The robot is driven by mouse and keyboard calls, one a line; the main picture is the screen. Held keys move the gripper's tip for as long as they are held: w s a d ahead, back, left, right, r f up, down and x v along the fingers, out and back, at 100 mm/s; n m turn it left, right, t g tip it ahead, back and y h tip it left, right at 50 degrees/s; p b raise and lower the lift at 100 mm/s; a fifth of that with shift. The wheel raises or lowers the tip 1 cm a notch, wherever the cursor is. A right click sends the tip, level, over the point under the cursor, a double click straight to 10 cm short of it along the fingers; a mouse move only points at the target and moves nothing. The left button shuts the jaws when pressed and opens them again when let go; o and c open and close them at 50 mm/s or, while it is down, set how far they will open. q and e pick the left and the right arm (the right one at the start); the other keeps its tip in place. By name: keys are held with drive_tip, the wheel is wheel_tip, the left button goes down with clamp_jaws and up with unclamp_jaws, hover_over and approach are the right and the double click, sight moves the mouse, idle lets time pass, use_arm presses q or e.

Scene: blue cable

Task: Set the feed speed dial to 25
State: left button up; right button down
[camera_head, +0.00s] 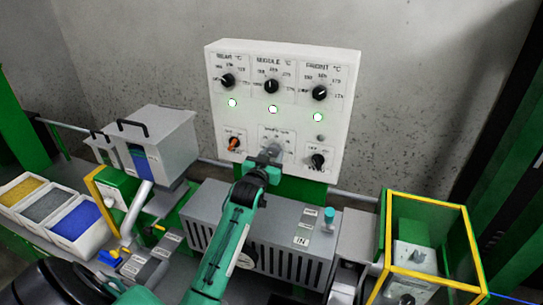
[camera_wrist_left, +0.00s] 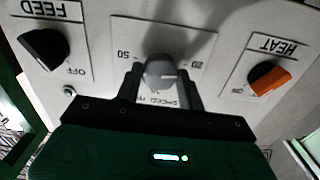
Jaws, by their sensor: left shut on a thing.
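The feed speed dial is a grey knob (camera_head: 274,148) at the bottom middle of the white control panel (camera_head: 350,110). In the left wrist view the knob (camera_wrist_left: 158,72) sits between the fingers of my left gripper (camera_wrist_left: 160,88), which is shut on it. A pale line on the knob points toward the right of that upside-down picture. The scale numbers are small and partly covered, so I cannot read the exact setting. In the head view my left gripper (camera_head: 268,163) reaches the panel from below and partly hides the knob. My right gripper is not in view.
The orange HEAT switch (camera_wrist_left: 269,79) and black FEED switch (camera_wrist_left: 45,48) flank the dial. Three black temperature knobs, including the middle one (camera_head: 271,86), sit above lit green lamps. A grey machine housing (camera_head: 290,225) and yellow-framed box (camera_head: 427,240) stand below.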

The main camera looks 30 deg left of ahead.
use_arm(q)
drive_tip(key=m, duration=0.4)
drive_tip(key=shift+p, duration=0.4)
drive_tip(key=m, duration=0.4)
drive_tip(key=shift+p, duration=0.3)
drive_tip(key=shift+m, duration=0.9)
drive_tip(key=o, duration=1)
drive_tip(key=shift+s, duration=0.15)
